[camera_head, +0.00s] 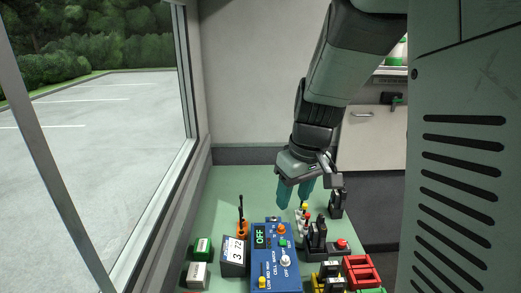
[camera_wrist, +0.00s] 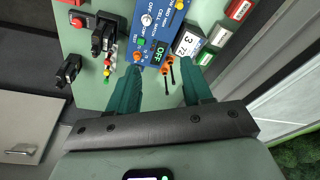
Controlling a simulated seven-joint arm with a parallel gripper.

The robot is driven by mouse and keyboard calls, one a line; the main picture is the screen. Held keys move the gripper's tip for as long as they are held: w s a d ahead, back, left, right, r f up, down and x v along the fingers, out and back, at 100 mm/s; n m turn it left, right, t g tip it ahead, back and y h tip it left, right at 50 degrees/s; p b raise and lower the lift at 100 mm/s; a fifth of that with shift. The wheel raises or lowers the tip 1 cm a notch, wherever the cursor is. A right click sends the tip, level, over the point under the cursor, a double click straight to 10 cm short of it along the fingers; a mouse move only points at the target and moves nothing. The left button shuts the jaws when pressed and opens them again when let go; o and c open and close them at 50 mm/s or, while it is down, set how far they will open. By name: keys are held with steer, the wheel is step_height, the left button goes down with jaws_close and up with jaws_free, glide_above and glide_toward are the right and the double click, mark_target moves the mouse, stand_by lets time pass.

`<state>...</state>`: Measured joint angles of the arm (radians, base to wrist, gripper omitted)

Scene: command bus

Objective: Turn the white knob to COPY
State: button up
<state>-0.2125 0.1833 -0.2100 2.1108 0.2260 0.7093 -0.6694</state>
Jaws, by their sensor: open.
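The white knob (camera_head: 285,260) sits on the right part of a blue control panel (camera_head: 272,262), with small white lettering around it; I can read OFF just below. COPY is too small to make out. The panel's display (camera_head: 260,237) reads OFF in green. My gripper (camera_head: 297,200) has teal fingers pointing down and is above and behind the panel, apart from the knob. In the wrist view the fingers (camera_wrist: 160,70) are spread with nothing between them, and the white knob (camera_wrist: 146,20) shows beyond the fingertips near the top edge.
An orange knob (camera_head: 281,229) and green button (camera_head: 282,243) are on the panel. A black lever switch (camera_head: 317,236) and red button (camera_head: 342,244) stand to its right. A date block (camera_head: 233,255) and orange-based black stick (camera_head: 242,231) stand to its left. The window is further left.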

mark_target(286, 258)
steer(key=w+f+n, duration=0.1)
steer(key=w+f, duration=0.1)
steer(key=f, duration=0.6)
steer(key=w+f+n+g, duration=0.1)
steer(key=w+f, duration=0.1)
steer(key=f, duration=0.7)
steer(key=w+f+n+h, duration=0.1)
steer(key=f, duration=0.8)
steer(key=shift+w+d+f+g, duration=0.15)
steer(key=shift+w+g, duration=0.25)
jaws_close()
